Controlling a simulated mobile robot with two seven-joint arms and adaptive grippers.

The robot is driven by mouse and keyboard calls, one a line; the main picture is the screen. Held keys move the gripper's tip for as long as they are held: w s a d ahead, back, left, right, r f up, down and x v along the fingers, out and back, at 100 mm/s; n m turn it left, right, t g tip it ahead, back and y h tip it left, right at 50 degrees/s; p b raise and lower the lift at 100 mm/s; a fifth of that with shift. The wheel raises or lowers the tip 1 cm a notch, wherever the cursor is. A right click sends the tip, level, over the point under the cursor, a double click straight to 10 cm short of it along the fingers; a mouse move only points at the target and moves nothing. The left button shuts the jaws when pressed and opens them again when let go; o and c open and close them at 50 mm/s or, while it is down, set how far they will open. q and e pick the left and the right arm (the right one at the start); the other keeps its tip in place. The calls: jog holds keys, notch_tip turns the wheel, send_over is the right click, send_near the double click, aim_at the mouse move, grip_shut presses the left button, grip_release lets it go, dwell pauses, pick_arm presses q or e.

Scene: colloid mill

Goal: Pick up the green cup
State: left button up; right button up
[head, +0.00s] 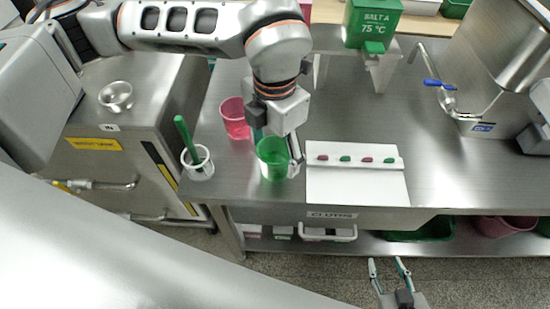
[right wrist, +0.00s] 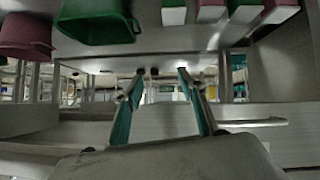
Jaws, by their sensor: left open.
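The green cup (head: 273,160) stands upright on the steel table, near its front edge, in the head view. My left gripper (head: 277,140) reaches down from above at the cup. Its fingers are open, one at the cup's right side and the other partly hidden behind the cup's left rear. I cannot tell whether they touch it. My right gripper (head: 390,268) is low in front of the table, empty, with its fingers apart. It also shows open in the right wrist view (right wrist: 160,75), facing the space under the tabletop.
A pink cup (head: 235,118) stands just behind left of the green cup. A white pot (head: 198,163) with a green-handled tool is at the left. A white board (head: 355,185) with small coloured pieces lies to the right. A green dispenser (head: 373,22) stands behind.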

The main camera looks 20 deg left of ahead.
pick_arm(q)
jog(key=c, duration=1.3)
jog(key=shift+o, duration=0.2)
jog(key=shift+r, duration=0.1)
